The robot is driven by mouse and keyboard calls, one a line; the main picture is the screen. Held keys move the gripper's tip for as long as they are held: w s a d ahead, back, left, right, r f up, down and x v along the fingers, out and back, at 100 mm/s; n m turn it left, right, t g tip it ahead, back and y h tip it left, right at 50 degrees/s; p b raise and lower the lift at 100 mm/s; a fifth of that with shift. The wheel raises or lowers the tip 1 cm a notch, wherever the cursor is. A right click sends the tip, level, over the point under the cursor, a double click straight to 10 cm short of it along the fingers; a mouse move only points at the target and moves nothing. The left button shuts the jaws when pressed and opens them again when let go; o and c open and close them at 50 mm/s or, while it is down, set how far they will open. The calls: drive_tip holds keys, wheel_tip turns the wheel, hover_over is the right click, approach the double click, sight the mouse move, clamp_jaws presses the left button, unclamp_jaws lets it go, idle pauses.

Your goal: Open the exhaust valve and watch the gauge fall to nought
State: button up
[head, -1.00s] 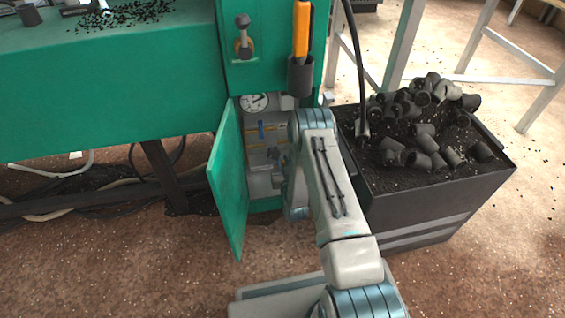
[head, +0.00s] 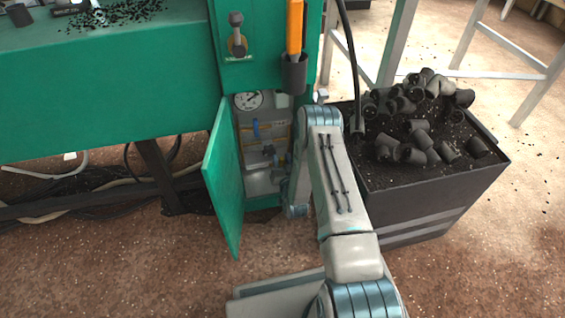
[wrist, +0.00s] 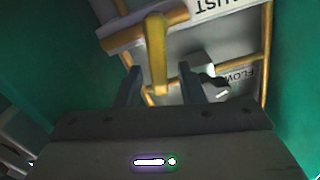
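The cabinet's green door (head: 224,180) stands open in the head view. Inside, a round white gauge (head: 248,100) sits at the top; its needle is too small to read surely. Below it are a blue handle (head: 256,130) and a dark fitting (head: 268,150). My gripper (wrist: 160,70) is open in the wrist view, its two dark fingers apart. A yellow bar (wrist: 156,45) shows between and beyond the fingers; I cannot tell whether it is a handle or pipe, or whether they touch it.
Green cabinet walls (wrist: 295,90) close in at the sides. A black bin of pipe elbows (head: 430,185) stands right of my arm, close to it.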

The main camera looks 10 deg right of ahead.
drive_tip(key=s+p, duration=0.5)
drive_tip(key=s, duration=0.9)
